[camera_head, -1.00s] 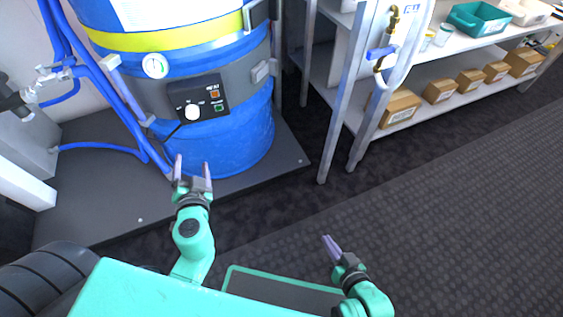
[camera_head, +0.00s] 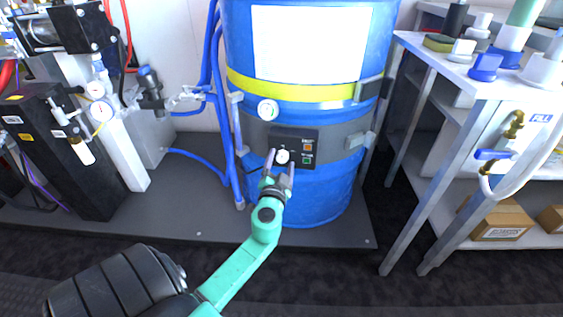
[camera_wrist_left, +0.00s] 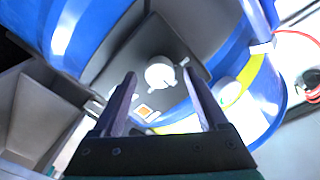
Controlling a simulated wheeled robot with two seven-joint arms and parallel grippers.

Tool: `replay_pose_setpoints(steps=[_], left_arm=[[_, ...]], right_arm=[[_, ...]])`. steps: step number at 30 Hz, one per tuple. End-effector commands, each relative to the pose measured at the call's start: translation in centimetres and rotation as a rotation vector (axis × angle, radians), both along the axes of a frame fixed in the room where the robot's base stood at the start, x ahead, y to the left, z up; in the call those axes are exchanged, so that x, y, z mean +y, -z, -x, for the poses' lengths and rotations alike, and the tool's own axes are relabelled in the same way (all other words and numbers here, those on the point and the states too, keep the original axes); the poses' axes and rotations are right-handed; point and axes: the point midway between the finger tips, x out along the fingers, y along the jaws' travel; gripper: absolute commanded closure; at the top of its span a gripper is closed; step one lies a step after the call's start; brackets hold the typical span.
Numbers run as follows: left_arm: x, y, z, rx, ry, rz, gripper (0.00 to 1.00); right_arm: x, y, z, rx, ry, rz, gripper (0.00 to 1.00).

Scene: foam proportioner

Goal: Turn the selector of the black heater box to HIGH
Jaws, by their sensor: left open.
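The black heater box (camera_head: 297,147) is on the grey band around the blue drum (camera_head: 310,203). Its white round selector knob (camera_head: 282,157) is at the lower left of its face, with an orange and a green square to the right. My left gripper (camera_head: 280,163) is open, and its fingers point at the box around the knob's place in the head view. In the left wrist view, the knob (camera_wrist_left: 160,72) lies ahead of the gap between the open fingertips (camera_wrist_left: 160,82), with nothing gripped. The setting that the knob points to is too small to read. My right gripper is out of view.
A round gauge (camera_head: 267,110) sits above the box on the drum. Blue hoses (camera_head: 216,105) run down the drum's left side. A metal shelf (camera_head: 455,190) stands at the right, with a valve and hose (camera_head: 493,155). Pump equipment (camera_head: 75,130) stands at the left.

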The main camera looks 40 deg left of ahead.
Motion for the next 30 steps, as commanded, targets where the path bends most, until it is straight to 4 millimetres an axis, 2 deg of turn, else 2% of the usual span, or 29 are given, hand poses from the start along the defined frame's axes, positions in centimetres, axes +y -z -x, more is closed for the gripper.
replay_pose_setpoints(steps=[5,7,11,12,22,30], left_arm=[[0.01,0.02,-0.01,0.000,0.000,0.000,0.24],[0.00,0.03,0.00,0.000,0.000,0.000,0.43],[-0.01,0.03,0.01,0.000,0.000,0.000,0.93],[-0.01,0.03,0.02,0.000,0.000,0.000,1.00],[-0.05,0.07,0.02,0.018,0.001,-0.029,1.00],[-0.08,0.14,0.01,0.092,0.002,-0.149,1.00]], right_arm=[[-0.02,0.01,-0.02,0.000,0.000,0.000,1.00],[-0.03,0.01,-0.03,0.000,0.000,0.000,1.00],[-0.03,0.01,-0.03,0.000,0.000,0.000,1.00],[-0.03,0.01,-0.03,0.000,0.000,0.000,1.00],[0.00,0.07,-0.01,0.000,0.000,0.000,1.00],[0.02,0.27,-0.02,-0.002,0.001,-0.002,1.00]])
